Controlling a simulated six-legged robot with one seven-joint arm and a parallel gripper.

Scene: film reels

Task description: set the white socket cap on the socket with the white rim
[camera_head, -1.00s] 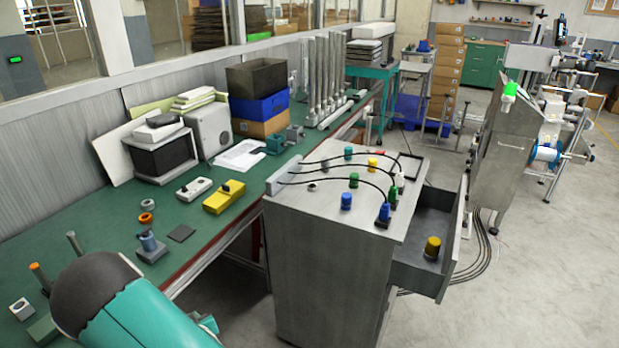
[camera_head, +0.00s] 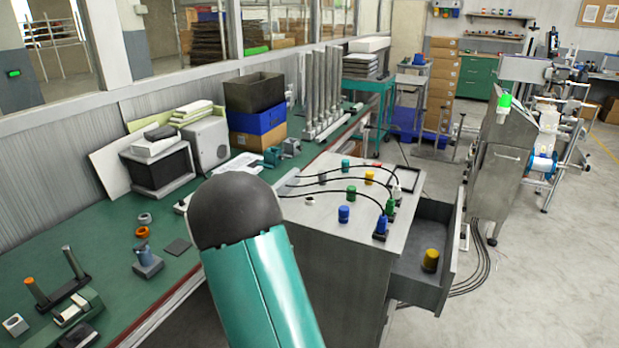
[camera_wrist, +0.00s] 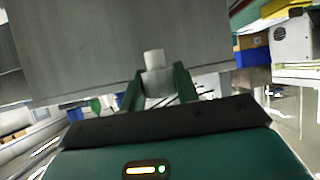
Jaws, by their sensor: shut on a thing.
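In the wrist view, my gripper (camera_wrist: 157,78) is shut on the white socket cap (camera_wrist: 153,60), a pale cylinder with a narrower top between the two green fingers. In the head view, the gripper and cap are not visible; only my arm shows. A small open socket with a pale, white-looking rim (camera_head: 309,201) is on the left part of the grey cabinet top (camera_head: 362,229). It has no cap on it. Blue (camera_head: 343,214), green (camera_head: 351,192), yellow (camera_head: 369,177) and teal (camera_head: 345,164) caps stand nearby on the same top.
Black cables arch over the cabinet top to blue (camera_head: 381,226), green (camera_head: 390,207) and white (camera_head: 397,191) plugs at its right edge. An open drawer (camera_head: 408,279) juts out right, holding a yellow cap (camera_head: 430,260). The green workbench (camera_head: 95,240) lies left.

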